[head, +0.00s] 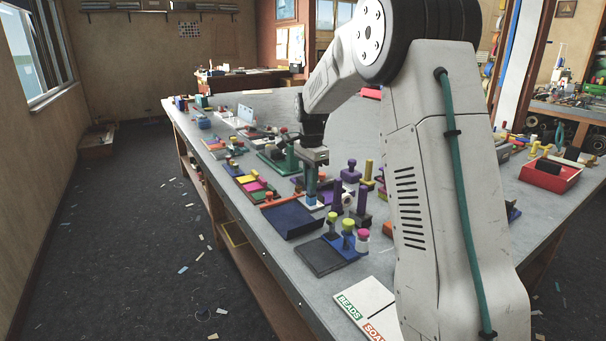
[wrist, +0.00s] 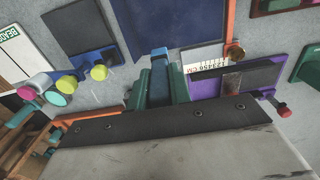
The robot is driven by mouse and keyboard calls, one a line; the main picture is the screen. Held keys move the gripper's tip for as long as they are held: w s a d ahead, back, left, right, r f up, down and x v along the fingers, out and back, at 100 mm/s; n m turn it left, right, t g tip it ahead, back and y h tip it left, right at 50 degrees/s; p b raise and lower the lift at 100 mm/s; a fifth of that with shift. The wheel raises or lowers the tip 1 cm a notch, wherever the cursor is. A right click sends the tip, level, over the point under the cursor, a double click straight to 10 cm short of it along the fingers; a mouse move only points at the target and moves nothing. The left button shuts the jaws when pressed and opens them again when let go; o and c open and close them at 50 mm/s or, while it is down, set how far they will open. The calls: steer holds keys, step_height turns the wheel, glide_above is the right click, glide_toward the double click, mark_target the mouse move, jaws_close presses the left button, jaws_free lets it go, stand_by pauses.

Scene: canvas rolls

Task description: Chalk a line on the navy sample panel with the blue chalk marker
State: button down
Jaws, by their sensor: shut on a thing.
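The navy sample panel (head: 288,219) lies flat near the front edge of the bench, with an orange strip along its far side. It also shows at the top middle of the wrist view (wrist: 178,22). My gripper (head: 311,188) is above the bench, just beyond the navy panel in the head view. Its green fingers (wrist: 161,88) are shut on the blue chalk marker (wrist: 159,66), which points toward the navy panel. The marker's blue body (head: 311,199) shows under the fingers in the head view. Its tip is hidden, so I cannot tell whether it touches anything.
A dark panel with a blue holder (head: 322,256) and several coloured knobs stands nearer. A purple-edged panel (wrist: 238,77) is right of the fingers in the wrist view. A white BEADS card (head: 366,304) lies near the front. A red tray (head: 550,175) is far right.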

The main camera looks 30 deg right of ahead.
steer(key=a, duration=0.9)
steer(key=shift+f, duration=2.4)
steer(key=shift+f, duration=0.55)
steer(key=shift+d, duration=0.1)
steer(key=shift+d, duration=1.4)
steer(key=shift+d, duration=1.5)
